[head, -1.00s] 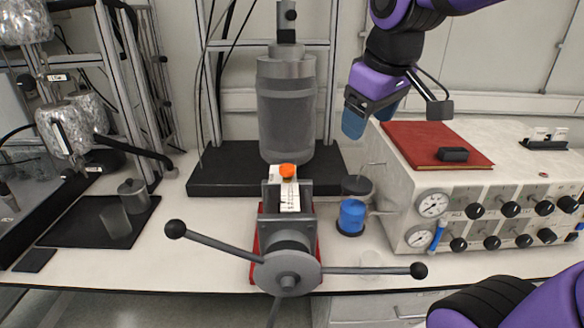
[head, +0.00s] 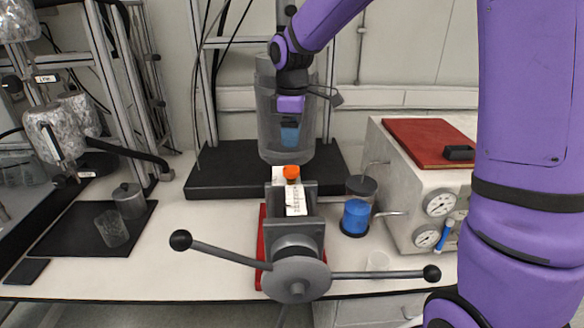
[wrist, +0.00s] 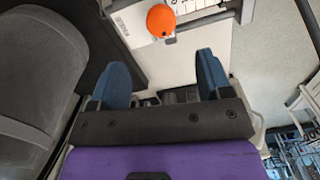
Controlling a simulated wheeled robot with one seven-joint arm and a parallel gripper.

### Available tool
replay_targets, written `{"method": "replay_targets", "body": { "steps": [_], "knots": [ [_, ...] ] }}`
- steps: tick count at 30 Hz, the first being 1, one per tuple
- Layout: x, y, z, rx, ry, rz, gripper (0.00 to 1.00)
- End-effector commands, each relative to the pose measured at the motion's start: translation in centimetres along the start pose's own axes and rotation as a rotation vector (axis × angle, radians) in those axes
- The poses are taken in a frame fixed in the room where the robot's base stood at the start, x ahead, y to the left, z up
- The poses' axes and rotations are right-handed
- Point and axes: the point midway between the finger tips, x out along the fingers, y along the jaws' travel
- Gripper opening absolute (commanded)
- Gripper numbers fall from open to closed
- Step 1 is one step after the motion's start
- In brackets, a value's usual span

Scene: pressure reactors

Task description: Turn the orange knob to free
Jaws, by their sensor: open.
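The orange knob (head: 291,172) sits on top of a small device with a white label plate, clamped in a grey vise (head: 297,235) at the front middle of the bench. It also shows near the top of the wrist view (wrist: 161,20), on a white face beside dark markings. My gripper (head: 289,135) is above and behind the knob in the head view, in front of the grey cylindrical vessel. In the wrist view its two blue fingers (wrist: 168,72) are spread apart with nothing between them. The knob is beyond the fingertips, apart from them. I cannot read the markings.
The grey vessel (head: 262,110) stands close behind my gripper on a black base. A blue-filled container (head: 356,215) is right of the vise. The vise handles (head: 222,253) reach out to both sides. A control box with a red book (head: 425,142) is at right.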

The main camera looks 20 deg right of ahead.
Motion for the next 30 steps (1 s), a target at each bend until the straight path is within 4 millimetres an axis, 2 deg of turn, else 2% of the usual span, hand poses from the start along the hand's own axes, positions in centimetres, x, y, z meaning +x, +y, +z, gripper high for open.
{"method": "replay_targets", "body": {
  "steps": [15,21,30],
  "knots": [
    [8.2,-0.1,0.0,0.000,-0.002,-0.003,0.72],
    [9.9,-0.1,0.0,0.002,-0.001,-0.001,0.72],
    [10.2,-0.1,0.0,0.002,0.000,0.000,0.72]
  ]
}}
